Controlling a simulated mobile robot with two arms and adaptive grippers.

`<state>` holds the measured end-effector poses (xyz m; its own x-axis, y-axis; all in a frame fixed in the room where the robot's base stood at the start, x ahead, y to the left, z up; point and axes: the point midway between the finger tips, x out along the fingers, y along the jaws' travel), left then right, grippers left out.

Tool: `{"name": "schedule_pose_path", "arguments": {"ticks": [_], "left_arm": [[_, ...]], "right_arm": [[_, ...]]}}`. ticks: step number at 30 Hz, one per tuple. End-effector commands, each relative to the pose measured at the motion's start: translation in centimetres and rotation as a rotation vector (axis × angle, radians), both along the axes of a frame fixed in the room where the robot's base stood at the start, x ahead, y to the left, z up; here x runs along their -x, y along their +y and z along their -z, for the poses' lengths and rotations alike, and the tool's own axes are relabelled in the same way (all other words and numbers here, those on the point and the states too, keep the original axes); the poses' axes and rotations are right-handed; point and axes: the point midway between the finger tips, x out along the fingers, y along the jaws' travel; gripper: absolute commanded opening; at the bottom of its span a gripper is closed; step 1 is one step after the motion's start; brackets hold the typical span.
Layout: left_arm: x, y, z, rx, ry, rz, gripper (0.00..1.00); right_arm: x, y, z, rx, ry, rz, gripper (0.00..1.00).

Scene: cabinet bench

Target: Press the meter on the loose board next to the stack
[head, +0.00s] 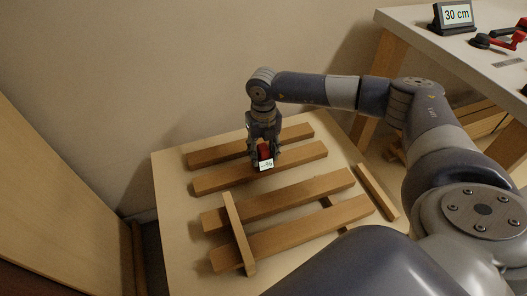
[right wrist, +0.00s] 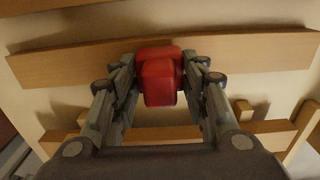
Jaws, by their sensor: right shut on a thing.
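My right gripper (head: 264,150) is shut on the red meter (head: 265,153), whose small white display faces the head camera. In the right wrist view the red meter (right wrist: 159,77) sits between the fingertips, in front of a long wooden board (right wrist: 245,52). In the head view the meter is over the second board from the back (head: 225,181); I cannot tell whether it touches the wood. Two more long boards (head: 290,198) (head: 310,229) lie nearer, with a thin stick (head: 239,236) across them. A shorter piece (head: 377,190) lies apart at the right. My left gripper is out of view.
The boards lie on a pale table (head: 176,230). A higher bench (head: 440,47) at the right carries a display reading "30 cm" (head: 456,15) and a red-and-black tool (head: 500,40). A wooden panel (head: 60,190) stands at the left.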

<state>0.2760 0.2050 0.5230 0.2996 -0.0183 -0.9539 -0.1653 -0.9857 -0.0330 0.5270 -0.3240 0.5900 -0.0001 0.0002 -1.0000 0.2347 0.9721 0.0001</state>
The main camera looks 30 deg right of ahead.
Motion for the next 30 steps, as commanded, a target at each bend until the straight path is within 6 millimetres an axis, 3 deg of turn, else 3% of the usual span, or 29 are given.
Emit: {"name": "schedule_pose_path", "arguments": {"ticks": [30], "left_arm": [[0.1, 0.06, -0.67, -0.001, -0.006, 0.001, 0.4]], "right_arm": [[-0.02, 0.0, -0.04, 0.0, -0.001, 0.0, 0.13]]}}
